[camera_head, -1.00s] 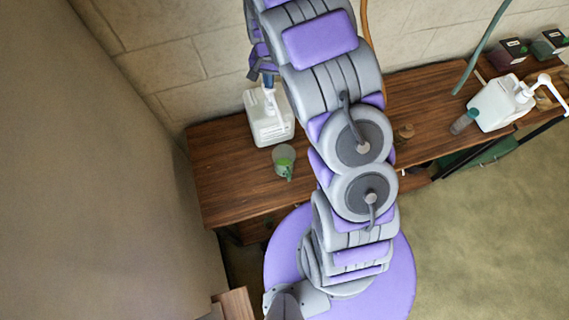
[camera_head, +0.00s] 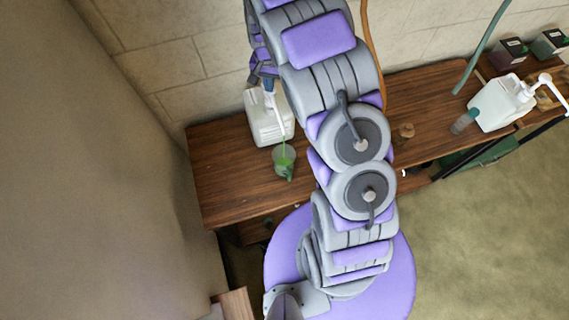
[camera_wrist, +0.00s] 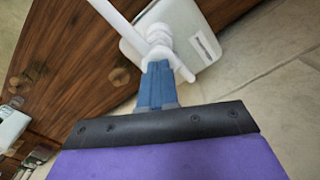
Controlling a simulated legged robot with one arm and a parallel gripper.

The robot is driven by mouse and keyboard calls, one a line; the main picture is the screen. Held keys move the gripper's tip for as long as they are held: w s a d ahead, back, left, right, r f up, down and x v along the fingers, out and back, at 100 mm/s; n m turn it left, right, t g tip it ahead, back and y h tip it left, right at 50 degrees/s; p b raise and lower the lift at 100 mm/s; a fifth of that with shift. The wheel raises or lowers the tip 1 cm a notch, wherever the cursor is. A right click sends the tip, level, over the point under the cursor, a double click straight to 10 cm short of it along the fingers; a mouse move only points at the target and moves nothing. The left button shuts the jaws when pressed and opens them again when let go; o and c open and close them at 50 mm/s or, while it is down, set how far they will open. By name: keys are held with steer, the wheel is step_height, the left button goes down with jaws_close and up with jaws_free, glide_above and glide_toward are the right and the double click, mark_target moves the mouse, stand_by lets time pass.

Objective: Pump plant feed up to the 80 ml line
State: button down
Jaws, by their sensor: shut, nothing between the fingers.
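A white pump bottle (camera_head: 268,122) stands on the wooden bench, left of my arm in the head view. Its white pump head (camera_wrist: 160,50) shows in the wrist view. A clear cup (camera_head: 284,156) with green liquid in its lower part stands in front of the bottle. In the head view the gripper (camera_head: 268,84) is partly hidden by my arm.
A second white pump bottle (camera_head: 497,103) stands on the bench at the right with a greyish cup (camera_head: 465,121) beside it. Dark boxes (camera_head: 507,59) stand behind it. The bench's left part (camera_head: 225,180) is clear. A stone wall (camera_head: 200,60) is close behind.

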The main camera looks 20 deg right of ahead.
steer(key=shift+f, duration=0.9)
steer(key=shift+r, duration=2.4)
steer(key=shift+r+p, duration=0.6)
steer(key=shift+r, duration=1.85)
